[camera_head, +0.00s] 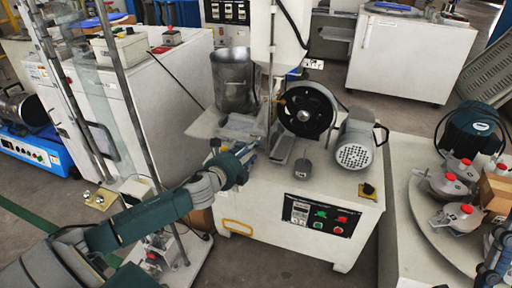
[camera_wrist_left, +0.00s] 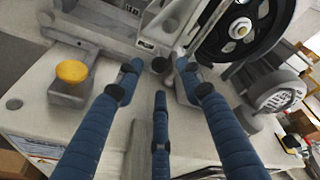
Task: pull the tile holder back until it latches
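The abrasion machine (camera_head: 300,200) stands in the middle of the head view, with a dark wheel (camera_head: 304,110). The tile holder seems to be the grey metal assembly (camera_wrist_left: 160,28) beside the wheel; I cannot tell its exact outline. A small dark round knob (camera_wrist_left: 160,65) sticks out from it towards me. My left gripper (camera_head: 252,152) is at the near left side of this assembly. In the left wrist view its blue fingers (camera_wrist_left: 158,82) are spread around the knob, with no clear contact. My right gripper (camera_head: 490,275) shows only partly at the lower right edge.
A yellow knob (camera_wrist_left: 72,72) on a grey block is left of my fingers. A motor (camera_head: 355,142) is right of the wheel, and a metal container (camera_head: 233,80) stands behind.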

